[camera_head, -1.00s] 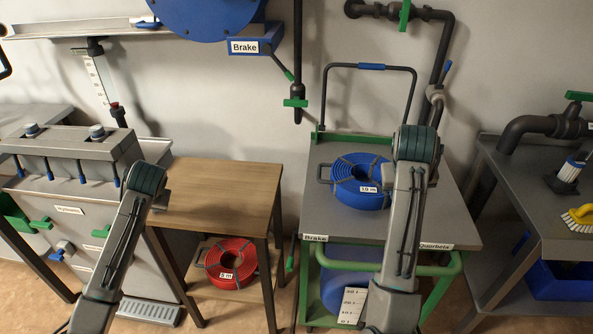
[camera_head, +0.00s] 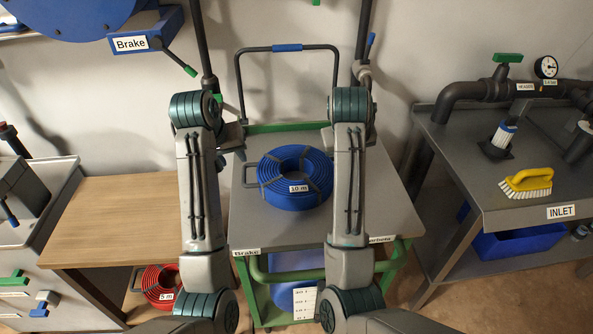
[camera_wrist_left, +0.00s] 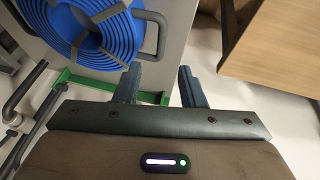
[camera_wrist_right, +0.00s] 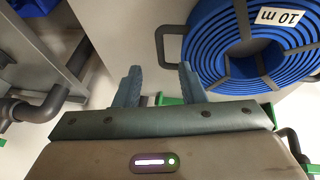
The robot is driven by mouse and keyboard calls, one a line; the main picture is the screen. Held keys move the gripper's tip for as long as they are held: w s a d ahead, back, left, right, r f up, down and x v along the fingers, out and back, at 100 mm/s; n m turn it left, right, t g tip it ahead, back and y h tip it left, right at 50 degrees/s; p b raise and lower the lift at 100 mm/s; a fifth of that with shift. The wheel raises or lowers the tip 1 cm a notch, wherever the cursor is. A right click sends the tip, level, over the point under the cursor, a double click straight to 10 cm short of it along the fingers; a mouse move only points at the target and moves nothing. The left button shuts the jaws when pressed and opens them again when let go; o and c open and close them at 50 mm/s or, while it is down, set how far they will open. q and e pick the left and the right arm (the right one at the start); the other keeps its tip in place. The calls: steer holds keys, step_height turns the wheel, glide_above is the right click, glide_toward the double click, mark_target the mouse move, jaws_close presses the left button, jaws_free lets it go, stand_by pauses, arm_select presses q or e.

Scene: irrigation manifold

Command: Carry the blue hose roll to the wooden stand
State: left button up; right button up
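The blue hose roll (camera_head: 290,196), labelled 10 m, lies flat on the grey top of a green-framed cart (camera_head: 275,226). A grey loop handle (camera_head: 246,176) sticks out at its left; a grey handle (camera_wrist_right: 160,42) also shows in the right wrist view. The wooden stand (camera_head: 105,215) is left of the cart, its visible top bare. My left gripper (camera_head: 234,140) is open and empty, beyond and left of the roll. My right gripper (camera_wrist_right: 158,86) is open and empty near the roll's right side; my arm mostly hides it in the head view.
A red hose roll (camera_head: 162,286) lies on the stand's lower shelf. The cart has a tall push handle (camera_head: 287,48) at the back. A metal bench (camera_head: 480,170) with pipes and a yellow brush (camera_head: 527,182) stands at the right. A blue reel (camera_head: 70,15) hangs upper left.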

mark_target(243, 172)
arm_select(q)
steer(key=shift+f, duration=0.1)
